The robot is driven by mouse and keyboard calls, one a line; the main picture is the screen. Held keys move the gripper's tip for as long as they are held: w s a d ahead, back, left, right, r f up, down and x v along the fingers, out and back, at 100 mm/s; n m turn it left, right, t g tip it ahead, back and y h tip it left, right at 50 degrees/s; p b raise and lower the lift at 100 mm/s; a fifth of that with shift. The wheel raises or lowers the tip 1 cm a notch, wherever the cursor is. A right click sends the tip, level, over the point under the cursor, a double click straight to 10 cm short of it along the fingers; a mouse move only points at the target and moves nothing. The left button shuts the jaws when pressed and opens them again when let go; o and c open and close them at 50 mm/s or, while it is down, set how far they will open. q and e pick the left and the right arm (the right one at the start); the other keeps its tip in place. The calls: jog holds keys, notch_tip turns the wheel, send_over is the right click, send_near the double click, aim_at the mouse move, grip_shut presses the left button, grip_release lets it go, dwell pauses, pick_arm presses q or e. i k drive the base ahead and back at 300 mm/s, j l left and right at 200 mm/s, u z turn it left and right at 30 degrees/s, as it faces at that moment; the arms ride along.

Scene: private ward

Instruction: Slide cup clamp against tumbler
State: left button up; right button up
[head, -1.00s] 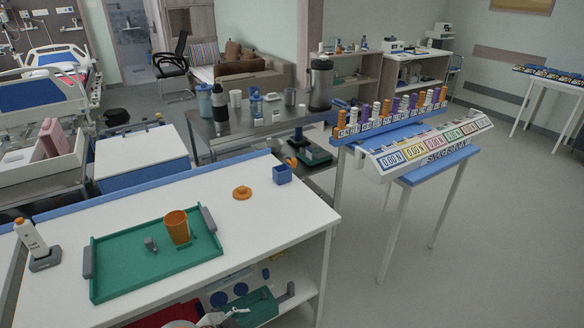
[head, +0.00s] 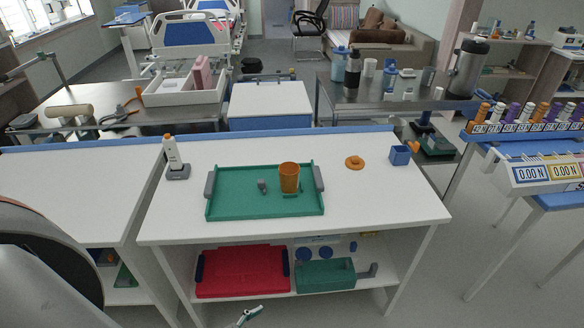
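The orange tumbler (head: 289,178) stands upright on the right half of a green tray (head: 228,206) on the white table. A small grey piece (head: 262,186), likely the cup clamp, sits on the tray to the left of the tumbler, with a gap between them. A short dark green bar lies at the tumbler's foot. A small pale tip (head: 247,316) at the bottom edge looks like part of my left gripper, below and in front of the table; its opening cannot be made out. My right gripper is not in view.
An orange lid-like disc (head: 355,162) and a blue box (head: 400,155) stand to the tray's right. A white bottle in a grey holder (head: 177,165) stands to its left. A red case (head: 242,271) and a green box (head: 325,275) are on the lower shelf. The tabletop around the tray is mostly clear.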

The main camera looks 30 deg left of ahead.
aim_at(261, 184)
jog(key=k+j, duration=0.15)
jog(key=j, duration=0.25)
jog(key=k+j, duration=0.15)
jog(key=j, duration=0.2)
jog(key=k+j, duration=0.15)
jog(key=j, duration=0.25)
jog(key=z, duration=0.05)
